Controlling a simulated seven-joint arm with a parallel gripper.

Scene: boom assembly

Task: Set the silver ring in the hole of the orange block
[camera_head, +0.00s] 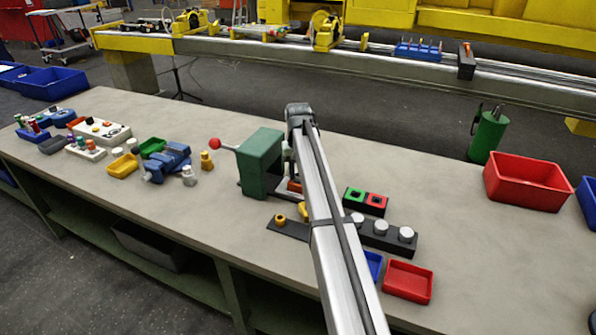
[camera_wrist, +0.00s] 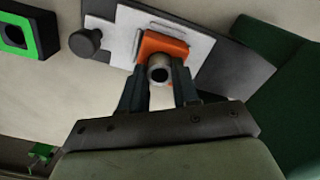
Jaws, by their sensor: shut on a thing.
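The orange block (camera_wrist: 170,44) sits on a light plate in the wrist view. A small part of the orange block (camera_head: 294,186) also shows in the head view, beside my arm. The silver ring (camera_wrist: 158,74) is between my fingertips, its open end facing the wrist camera. My gripper (camera_wrist: 158,80) is shut on the ring and holds it right at the orange block. The ring overlaps the block's near part in the picture, and the block's hole is hidden. I cannot tell whether the ring is in the hole or just in front of it. My arm hides the gripper in the head view.
A green press (camera_head: 262,162) with a red-knobbed lever stands close to the left of my arm. Green and red square-holed blocks (camera_head: 365,200) and a dark strip with silver knobs (camera_head: 385,236) lie to the right. A red tray (camera_head: 408,282) is in front.

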